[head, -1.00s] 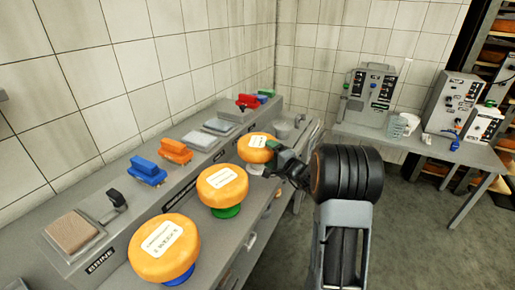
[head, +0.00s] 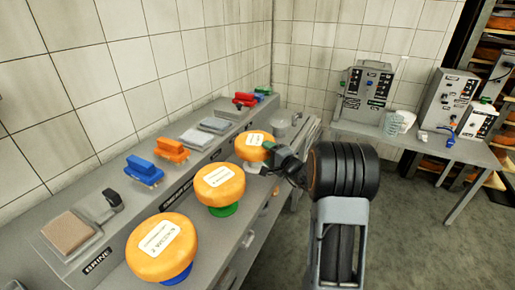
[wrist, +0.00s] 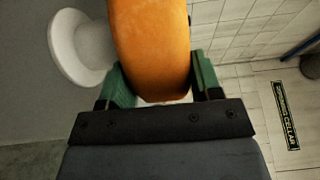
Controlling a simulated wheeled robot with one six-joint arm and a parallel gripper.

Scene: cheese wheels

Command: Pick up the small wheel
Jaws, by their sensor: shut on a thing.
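The small orange cheese wheel (head: 257,141) is the farthest of three wheels along the counter, with a white label on top. In the wrist view the small wheel (wrist: 152,45) stands between the two green fingers. My gripper (head: 273,154) is shut on it from the right side; it also shows in the wrist view (wrist: 160,88). A white round stand (wrist: 75,45) is on the wheel's underside; I cannot tell whether they still touch. The medium wheel (head: 220,179) sits on a green stand, and the large wheel (head: 150,262) on a blue stand.
A tiled wall closes the left. A table (head: 410,140) with machines stands at the back right. Open floor lies to the right.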

